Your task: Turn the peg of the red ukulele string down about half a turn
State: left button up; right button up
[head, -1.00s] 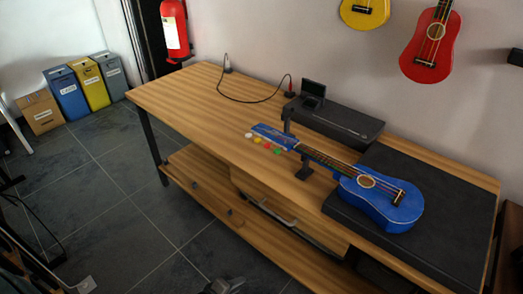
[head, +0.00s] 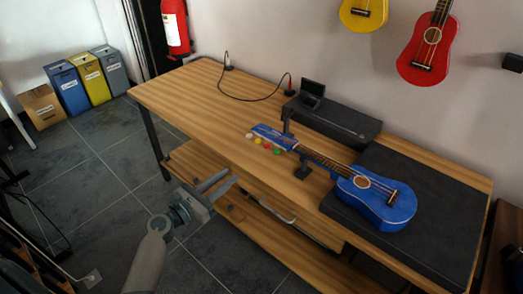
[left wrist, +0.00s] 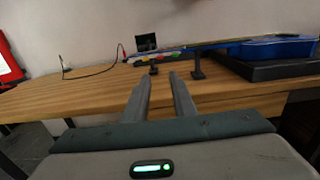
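A blue ukulele (head: 385,207) lies on the workbench, its body on a black mat and its neck on a dark stand (head: 303,171). Its headstock (head: 265,131) points left. Several coloured pegs stick out along its near side: white, yellow, red and green. The red peg (head: 267,146) sits between the yellow and green ones. My left gripper (head: 233,176) is open and empty, in front of the bench edge and below the headstock. In the left wrist view its two fingers (left wrist: 159,76) point at the bench, apart from the pegs. My right gripper is not in view.
The black mat (head: 450,222) covers the bench's right end. A long dark case (head: 345,125) with a small screen device (head: 312,92) stands behind the neck. A cable (head: 245,98) lies at the back. The bench top (head: 185,95) left of the headstock is clear.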

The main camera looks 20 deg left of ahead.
aim_at(267, 146)
pick_arm(q)
jog(key=shift+w, duration=0.1)
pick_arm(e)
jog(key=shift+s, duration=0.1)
